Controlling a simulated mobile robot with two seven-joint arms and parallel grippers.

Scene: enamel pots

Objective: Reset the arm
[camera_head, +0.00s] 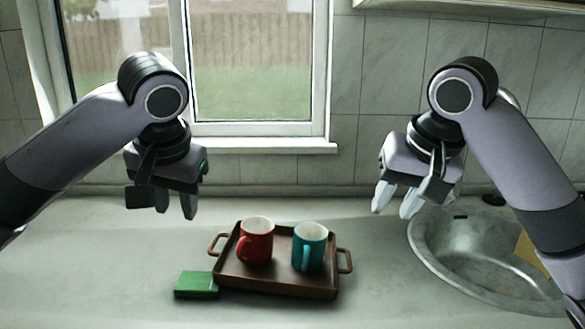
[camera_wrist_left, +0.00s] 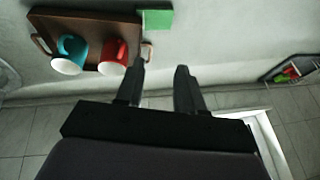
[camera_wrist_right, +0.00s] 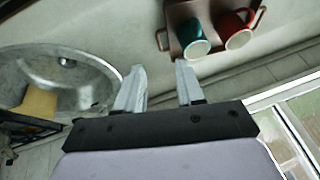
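My left gripper (camera_head: 175,203) hangs above the counter to the upper left of the tray. It is open and empty; its two fingers stand apart in the left wrist view (camera_wrist_left: 156,85). My right gripper (camera_head: 396,200) hangs above the counter between the tray and the sink. It is open and empty, with its fingers apart in the right wrist view (camera_wrist_right: 160,85). Both arms are raised and bent, and neither gripper touches anything.
A brown tray (camera_head: 275,286) on the counter holds an upright red mug (camera_head: 256,243) and an upright teal mug (camera_head: 309,248). A green block (camera_head: 197,285) lies by its left front corner. A round metal sink (camera_head: 470,262) is at right. A window (camera_head: 255,75) is behind.

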